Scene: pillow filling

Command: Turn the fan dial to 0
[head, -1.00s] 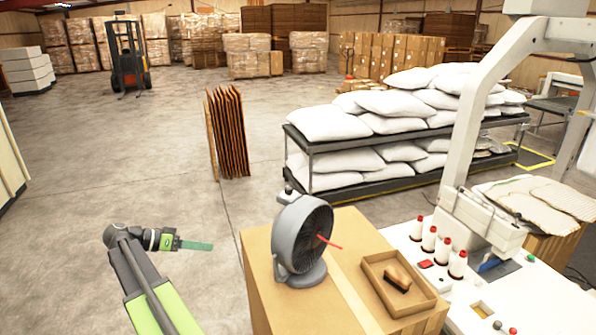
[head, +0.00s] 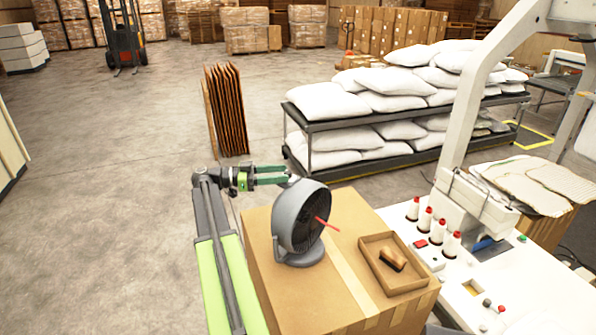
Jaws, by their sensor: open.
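A grey desk fan (head: 300,222) stands upright on a cardboard box (head: 262,250), its grille facing right with a red strip sticking out of it. The fan dial is at the top back of the fan; my gripper's fingers hide most or all of it, and its setting cannot be read. My gripper (head: 286,175), with green fingers, is open and points right. Its fingertips are at the upper left edge of the fan, near the top; I cannot tell whether they touch it.
A brown tray (head: 368,243) with a wooden-handled brush (head: 392,259) lies on the box, right of the fan. A white sewing table (head: 525,300) with thread spools stands at right. Pillows fill a rack (head: 345,122) behind. Floor at left is clear.

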